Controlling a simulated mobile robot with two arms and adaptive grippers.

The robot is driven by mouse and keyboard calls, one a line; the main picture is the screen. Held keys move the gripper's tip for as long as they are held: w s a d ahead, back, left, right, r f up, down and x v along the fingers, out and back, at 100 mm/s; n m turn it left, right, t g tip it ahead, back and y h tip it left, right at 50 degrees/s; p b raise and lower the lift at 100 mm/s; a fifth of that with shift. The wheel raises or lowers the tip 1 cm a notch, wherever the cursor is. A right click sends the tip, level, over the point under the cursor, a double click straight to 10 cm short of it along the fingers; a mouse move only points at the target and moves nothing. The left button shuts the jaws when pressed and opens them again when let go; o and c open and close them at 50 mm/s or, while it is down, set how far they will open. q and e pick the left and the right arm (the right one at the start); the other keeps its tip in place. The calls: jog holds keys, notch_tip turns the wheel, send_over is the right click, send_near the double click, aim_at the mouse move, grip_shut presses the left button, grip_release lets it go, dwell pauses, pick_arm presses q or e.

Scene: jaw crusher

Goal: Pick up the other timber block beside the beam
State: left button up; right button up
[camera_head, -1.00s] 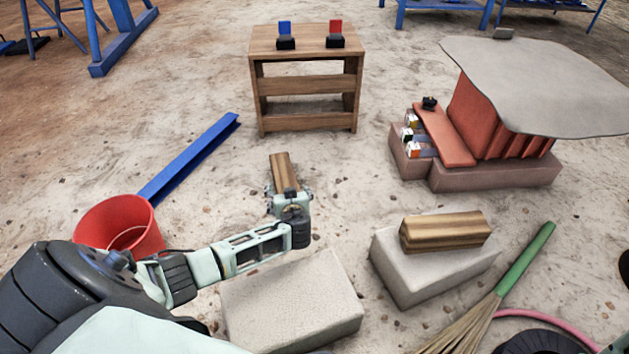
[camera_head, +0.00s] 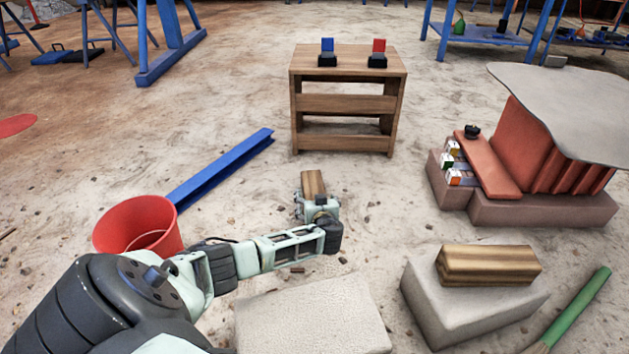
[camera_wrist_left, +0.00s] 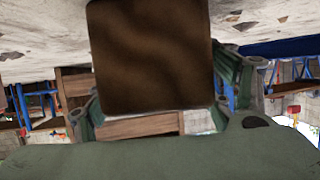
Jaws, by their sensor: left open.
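A brown timber block (camera_head: 312,183) shows just beyond my left gripper (camera_head: 318,203), to the right of the blue beam (camera_head: 222,170). In the left wrist view the timber block (camera_wrist_left: 150,55) presents a large, dark brown face between the two fingers of my left gripper (camera_wrist_left: 160,95). The fingers are open on either side of it; I cannot tell whether they touch it. The hand hides the block's near end in the head view. Another timber block (camera_head: 488,265) lies on a pale stone block (camera_head: 455,315) at the right. My right gripper is out of view.
A red bucket (camera_head: 135,228) stands at the beam's near end. A wooden shelf (camera_head: 345,103) stands behind the gripper. A pale slab (camera_head: 315,320) lies in front. The red and grey crusher model (camera_head: 545,150) is at the right, with a green handle (camera_head: 575,310) nearer.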

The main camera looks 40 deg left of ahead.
pick_arm(q)
jog(key=shift+w+a+f, duration=0.2)
jog(key=shift+w+a, duration=0.2)
jog(key=shift+a, duration=0.1)
jog(key=c, duration=1.6)
jog(key=shift+c, duration=1)
jog(key=shift+r, duration=0.2)
